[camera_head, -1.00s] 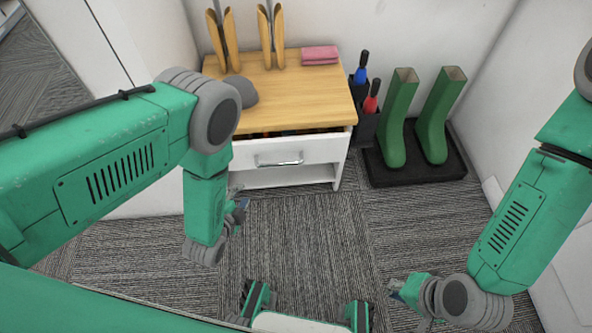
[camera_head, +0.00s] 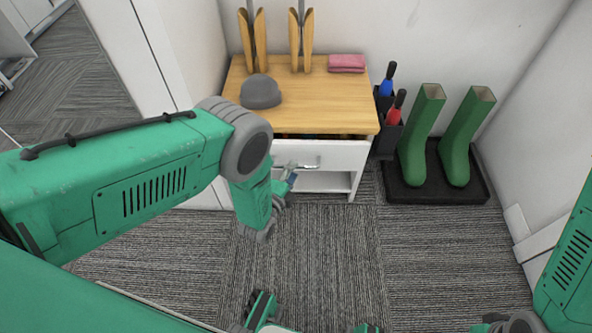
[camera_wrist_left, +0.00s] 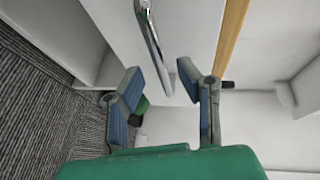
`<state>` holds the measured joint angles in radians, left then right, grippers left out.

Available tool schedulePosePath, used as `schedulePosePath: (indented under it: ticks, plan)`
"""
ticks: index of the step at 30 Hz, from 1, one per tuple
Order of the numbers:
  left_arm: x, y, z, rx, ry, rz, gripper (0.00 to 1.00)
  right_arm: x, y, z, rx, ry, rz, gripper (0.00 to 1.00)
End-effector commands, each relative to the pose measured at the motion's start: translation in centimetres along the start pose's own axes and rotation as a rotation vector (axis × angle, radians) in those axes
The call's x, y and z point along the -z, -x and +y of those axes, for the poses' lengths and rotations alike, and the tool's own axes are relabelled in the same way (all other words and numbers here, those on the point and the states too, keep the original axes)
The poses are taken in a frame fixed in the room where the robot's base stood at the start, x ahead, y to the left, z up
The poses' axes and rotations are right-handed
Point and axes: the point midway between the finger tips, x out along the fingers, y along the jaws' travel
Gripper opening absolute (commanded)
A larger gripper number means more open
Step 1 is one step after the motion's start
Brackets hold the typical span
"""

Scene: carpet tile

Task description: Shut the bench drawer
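The bench drawer (camera_head: 345,155) has a white front and stands slightly open under the wooden bench top (camera_head: 330,100); a dark gap with some contents shows above it. Its metal handle (camera_head: 297,164) is on the front. My left gripper (camera_head: 288,180) is at the drawer front, close to the handle. In the left wrist view my left gripper (camera_wrist_left: 165,90) is open with nothing between its fingers, and the handle (camera_wrist_left: 150,35) and drawer front (camera_wrist_left: 185,25) lie just ahead.
On the bench top are a grey cap (camera_head: 261,92), a folded pink cloth (camera_head: 347,63) and wooden boot shapers (camera_head: 301,40). Right of the bench stand a dark holder (camera_head: 386,140) with brushes and green boots (camera_head: 457,145) on a black tray (camera_head: 440,190). The carpet in front is clear.

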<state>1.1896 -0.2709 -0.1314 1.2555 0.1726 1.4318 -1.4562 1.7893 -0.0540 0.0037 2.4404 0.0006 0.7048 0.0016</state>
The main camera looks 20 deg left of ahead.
Motion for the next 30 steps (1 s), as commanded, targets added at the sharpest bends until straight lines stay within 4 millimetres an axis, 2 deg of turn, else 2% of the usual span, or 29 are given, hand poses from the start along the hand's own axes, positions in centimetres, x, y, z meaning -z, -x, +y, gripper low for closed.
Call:
schedulePosePath:
  ticks: [3,6,16,17,18,19,26,30]
  plan:
    - [-0.1,-1.6,0.1,0.003,0.001,0.0,0.31,0.0,-0.8,0.0,0.001,0.0,0.0,0.0]
    - [0.0,-2.3,0.0,0.001,0.001,0.0,0.31,-0.1,-1.0,-0.1,0.001,0.0,0.0,0.0]
    - [0.0,-2.6,-0.1,0.0,-0.001,0.0,0.31,-0.1,-1.0,-0.1,0.001,0.0,0.0,0.0]
    - [0.0,-2.6,-0.1,0.0,-0.001,0.0,0.24,-0.1,-1.0,-0.1,0.001,0.0,0.0,0.0]
    - [0.0,-2.6,-0.1,0.0,-0.001,0.0,0.1,-0.1,-1.0,-0.1,0.001,0.0,0.0,0.0]
    - [0.0,-2.6,-0.1,0.0,-0.001,0.0,0.0,-0.1,-1.0,-0.1,0.001,0.0,0.0,0.0]
    - [-0.1,-2.5,0.0,-0.001,0.0,0.0,0.0,-0.1,-1.0,-0.1,0.001,0.0,0.0,0.0]
    - [-0.8,-2.5,-0.1,-0.001,-0.003,-0.003,0.0,-0.1,-1.0,-0.1,0.001,0.0,0.0,0.0]
